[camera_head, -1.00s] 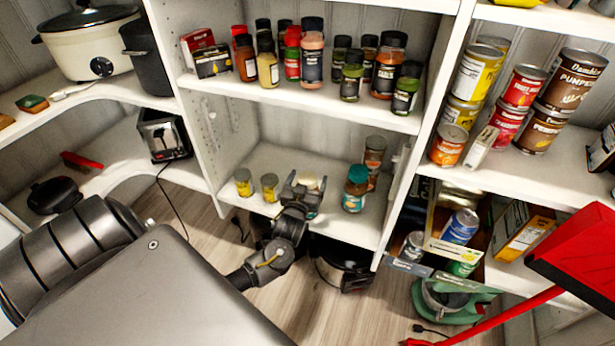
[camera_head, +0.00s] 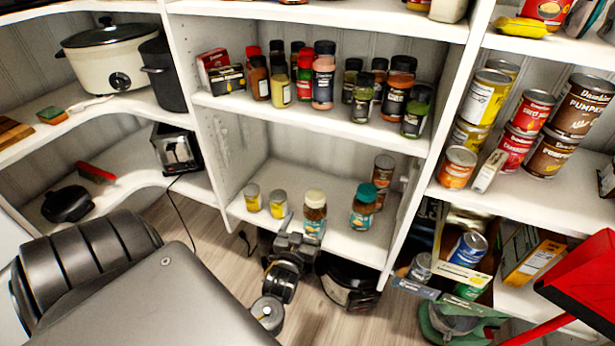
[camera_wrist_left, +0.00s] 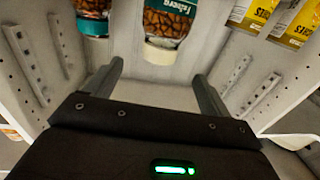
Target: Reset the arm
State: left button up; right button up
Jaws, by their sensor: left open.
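My left gripper (camera_head: 298,232) is open and empty at the front edge of the lower middle shelf (camera_head: 335,236). A jar with a cream lid and teal label (camera_head: 314,213) stands upright on that shelf, just beyond the fingers. In the left wrist view, the two fingers (camera_wrist_left: 157,75) are spread apart, and the cream-lidded jar (camera_wrist_left: 168,25) appears beyond them with a visible gap. My right gripper is not in view.
A teal-lidded jar (camera_head: 363,207) stands right of the cream-lidded one, and two small yellow containers (camera_head: 265,200) stand left. A black appliance (camera_head: 347,282) is below the shelf. Spice bottles (camera_head: 323,75) fill the shelf above. Wood floor (camera_head: 215,240) is open at the left.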

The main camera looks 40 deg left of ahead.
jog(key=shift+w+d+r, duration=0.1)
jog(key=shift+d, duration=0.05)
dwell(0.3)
